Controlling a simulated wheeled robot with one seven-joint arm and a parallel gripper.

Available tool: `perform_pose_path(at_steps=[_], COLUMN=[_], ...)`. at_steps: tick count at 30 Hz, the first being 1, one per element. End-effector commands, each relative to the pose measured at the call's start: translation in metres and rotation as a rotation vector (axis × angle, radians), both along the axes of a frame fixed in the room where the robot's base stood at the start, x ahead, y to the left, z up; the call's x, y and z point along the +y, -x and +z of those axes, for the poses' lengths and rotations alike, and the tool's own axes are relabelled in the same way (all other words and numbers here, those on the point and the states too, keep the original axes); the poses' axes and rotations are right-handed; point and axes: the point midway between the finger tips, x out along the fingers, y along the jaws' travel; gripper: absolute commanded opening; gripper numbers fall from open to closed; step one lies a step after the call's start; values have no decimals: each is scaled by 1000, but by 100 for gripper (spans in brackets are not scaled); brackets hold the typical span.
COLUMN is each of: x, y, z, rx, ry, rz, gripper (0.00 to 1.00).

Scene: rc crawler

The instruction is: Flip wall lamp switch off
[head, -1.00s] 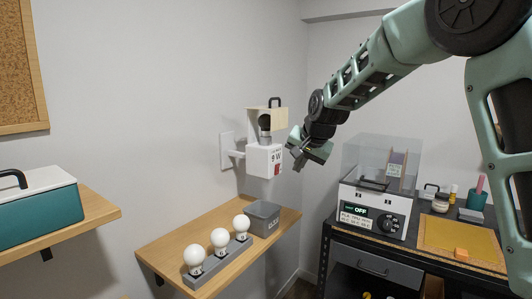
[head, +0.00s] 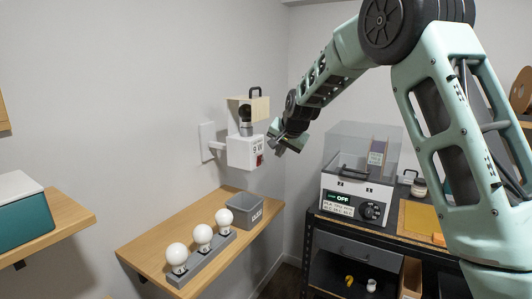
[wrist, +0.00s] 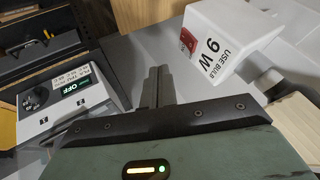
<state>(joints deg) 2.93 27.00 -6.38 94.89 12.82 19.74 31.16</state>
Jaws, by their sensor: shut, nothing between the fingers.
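The wall lamp's white box (head: 243,152) is mounted on the wall by a short arm and wall plate, and its label includes "9 W". A red switch (head: 260,160) sits on the box's right side. In the wrist view, the box (wrist: 238,42) is at the upper right, and the red switch (wrist: 188,41) is on its left face. My gripper (head: 275,144) is just right of the box in the head view. In the wrist view its fingers (wrist: 158,74) are together and empty, pointing up the picture, left of and below the switch with a visible gap.
A shelf (head: 165,240) below holds several white bulbs in a grey rack (head: 205,257) and a grey bin (head: 243,208). A beige shade with a black handle (head: 248,108) is above the box.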

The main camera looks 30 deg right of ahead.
Motion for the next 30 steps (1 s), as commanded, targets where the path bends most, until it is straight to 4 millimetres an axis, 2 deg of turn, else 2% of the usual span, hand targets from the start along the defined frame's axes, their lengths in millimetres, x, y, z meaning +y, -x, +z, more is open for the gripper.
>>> perform_pose_path(at_steps=[8,9,16,30], x=[-1,4,17,20], y=[-34,-41,-60,-66], z=[-38,-32,-32,-33], rx=[3,-1,0,-1], ry=[-1,0,2,1], rz=[2,3,1,0], gripper=[0,0,0,0])
